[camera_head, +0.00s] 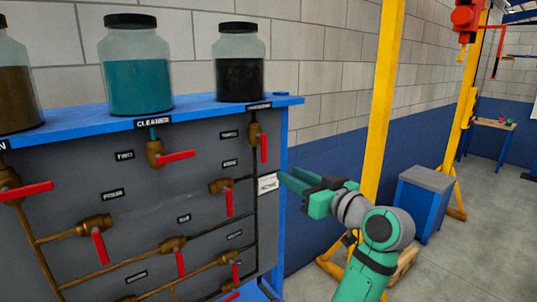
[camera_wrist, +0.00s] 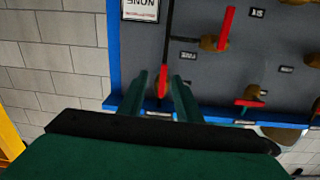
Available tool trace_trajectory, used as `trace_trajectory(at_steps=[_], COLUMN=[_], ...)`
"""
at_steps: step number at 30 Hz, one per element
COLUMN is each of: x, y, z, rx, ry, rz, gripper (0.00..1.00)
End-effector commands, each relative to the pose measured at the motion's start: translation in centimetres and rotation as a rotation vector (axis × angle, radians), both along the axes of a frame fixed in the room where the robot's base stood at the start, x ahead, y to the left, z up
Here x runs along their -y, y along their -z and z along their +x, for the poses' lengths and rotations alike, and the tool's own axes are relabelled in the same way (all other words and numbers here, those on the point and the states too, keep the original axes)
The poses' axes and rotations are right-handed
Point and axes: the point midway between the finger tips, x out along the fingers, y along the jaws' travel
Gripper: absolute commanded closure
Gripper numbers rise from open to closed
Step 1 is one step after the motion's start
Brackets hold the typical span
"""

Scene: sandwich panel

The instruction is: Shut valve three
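Valve three (camera_head: 254,135) is a brass valve near the panel's top right corner, beside a small label that seems to read THREE. Its red handle (camera_head: 264,149) hangs down along the dark vertical pipe. My gripper (camera_head: 290,181) is lower and to the right, in front of the panel's right edge. In the wrist view, which is upside down, the two green fingers (camera_wrist: 162,98) are apart. The red handle (camera_wrist: 162,85) shows between them. I cannot tell whether the fingers touch it or are level with it.
The grey panel (camera_head: 95,170) carries several other brass valves with red handles. Large jars (camera_head: 137,75) stand on the blue shelf above. A white sign (camera_head: 268,184) is right of the pipe. A yellow post (camera_head: 383,95) and a blue cabinet (camera_head: 420,205) stand to the right.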

Motion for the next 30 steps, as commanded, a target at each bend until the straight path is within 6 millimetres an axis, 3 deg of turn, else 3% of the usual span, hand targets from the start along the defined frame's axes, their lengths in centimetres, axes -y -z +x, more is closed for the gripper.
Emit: trace_trajectory(at_steps=[3, 8, 24, 30], x=[0.2, -0.1, -5.1, -6.1], y=[-2.5, -3.5, -3.4, -3.5], z=[-0.7, -0.7, 6.0, 7.4], rx=[0.024, 0.030, 0.030, 0.032], ry=[-0.026, -0.041, -0.043, -0.041], rz=[-0.021, -0.031, -0.030, -0.030], gripper=[0.69, 0.69, 0.69, 0.69])
